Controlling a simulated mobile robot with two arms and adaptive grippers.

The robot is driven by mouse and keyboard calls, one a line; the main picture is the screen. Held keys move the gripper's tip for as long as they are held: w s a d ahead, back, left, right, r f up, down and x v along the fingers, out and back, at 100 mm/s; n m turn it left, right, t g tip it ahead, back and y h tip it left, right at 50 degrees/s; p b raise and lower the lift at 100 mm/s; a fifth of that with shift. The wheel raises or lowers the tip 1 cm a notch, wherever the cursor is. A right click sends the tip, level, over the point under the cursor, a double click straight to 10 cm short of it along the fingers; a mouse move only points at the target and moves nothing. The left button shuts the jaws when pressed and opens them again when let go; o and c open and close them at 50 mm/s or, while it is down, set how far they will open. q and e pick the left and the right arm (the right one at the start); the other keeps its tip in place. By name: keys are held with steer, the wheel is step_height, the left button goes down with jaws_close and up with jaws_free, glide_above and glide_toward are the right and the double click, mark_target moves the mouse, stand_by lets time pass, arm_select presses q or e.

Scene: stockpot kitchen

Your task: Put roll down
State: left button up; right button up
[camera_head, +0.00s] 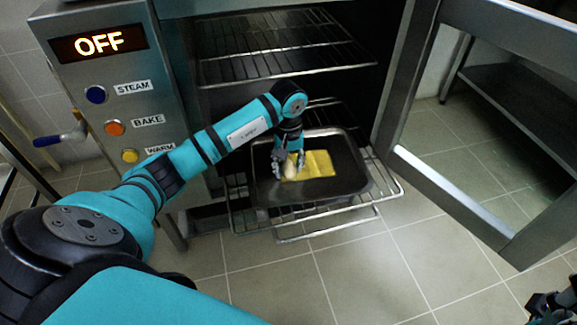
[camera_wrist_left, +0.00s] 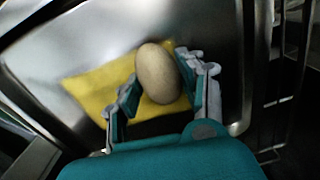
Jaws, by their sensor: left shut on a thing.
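The roll (camera_head: 290,172) is pale tan and egg-shaped. My left gripper (camera_head: 288,163) is shut on it, over the left part of a yellow sheet (camera_head: 321,163) in a dark baking tray (camera_head: 262,188). In the left wrist view the roll (camera_wrist_left: 158,76) sits between the two fingers, with the yellow sheet (camera_wrist_left: 92,92) behind it. I cannot tell whether the roll touches the sheet. Part of my right gripper (camera_head: 552,306) shows at the lower right corner of the head view; its fingers are unclear.
The tray stands on a pulled-out wire rack (camera_head: 386,188) of the open oven. Another rack (camera_head: 275,45) is above it. The oven door (camera_head: 455,195) is swung open at the right. The control panel (camera_head: 115,90) reads OFF. The tray's right part is clear.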

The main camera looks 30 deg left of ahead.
arm_select(q)
steer(key=o, duration=1)
steer(key=shift+f, duration=0.1)
steer(key=shift+o, duration=0.2)
